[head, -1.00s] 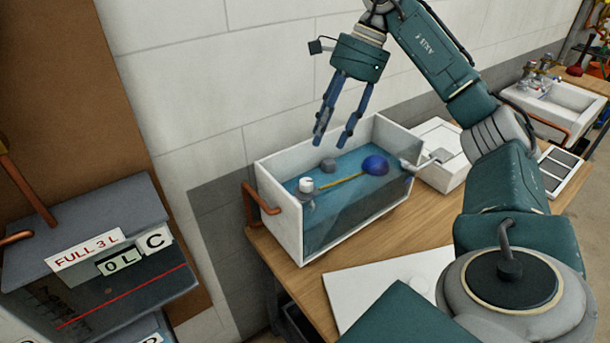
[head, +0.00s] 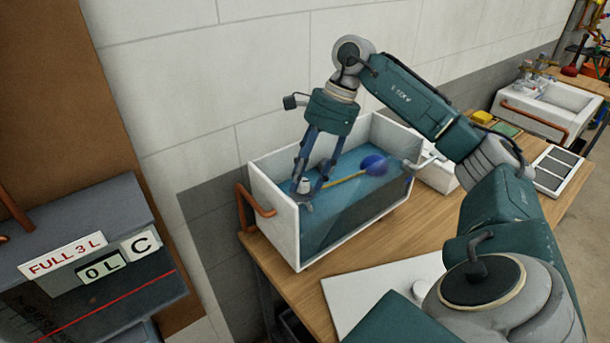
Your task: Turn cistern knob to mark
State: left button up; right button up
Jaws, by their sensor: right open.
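The cistern (head: 273,227) is an open white box of blue water on the wooden bench. A small white knob (head: 304,186) stands at its left end. A blue float ball (head: 374,165) sits on a yellow rod (head: 346,179) that runs toward the knob. My right gripper (head: 311,188) is open and points down into the cistern, its fingertips at the knob's height with one on each side. I cannot tell whether they touch it. A mark for the knob cannot be made out. My left gripper is not in view.
A copper pipe (head: 251,204) bends out of the cistern's left wall. A white board (head: 375,293) lies in front on the bench. A grey tank with signs "FULL 3 L" (head: 63,256) and "0 L" (head: 101,267) stands at left. A white sink (head: 548,107) stands far right.

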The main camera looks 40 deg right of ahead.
jog(key=shift+a+f, duration=0.1)
jog(key=shift+a, duration=0.05)
grip_shut()
